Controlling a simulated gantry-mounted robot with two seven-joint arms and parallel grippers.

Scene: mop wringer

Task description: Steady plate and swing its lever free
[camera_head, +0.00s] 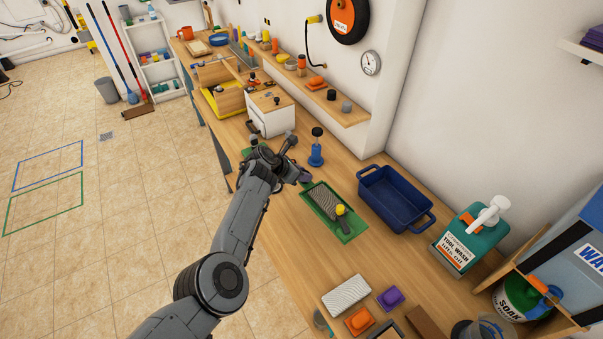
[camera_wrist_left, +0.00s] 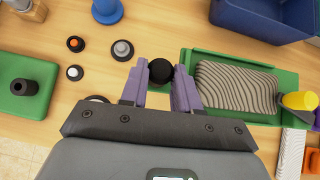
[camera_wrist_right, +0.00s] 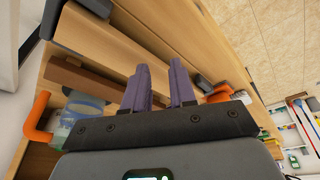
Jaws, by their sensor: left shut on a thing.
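A green plate (camera_head: 352,228) lies on the bench and carries a grey ribbed pad (camera_head: 324,200) and a dark lever with a yellow knob (camera_head: 340,210). In the left wrist view the plate (camera_wrist_left: 262,119), pad (camera_wrist_left: 236,88) and yellow knob (camera_wrist_left: 298,101) are right of my left gripper (camera_wrist_left: 161,80). In the head view this gripper (camera_head: 298,174) is just beyond the plate's far end. My right gripper (camera_wrist_right: 160,80) has its fingers apart with nothing between them. It is out of the head view.
A blue tub (camera_head: 390,198) stands right of the plate, against the wall. A blue post with a black top (camera_head: 316,146) stands behind it. Nearer are a striped block (camera_head: 346,293), an orange block (camera_head: 358,321) and a purple block (camera_head: 391,298). Bare bench separates them from the plate.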

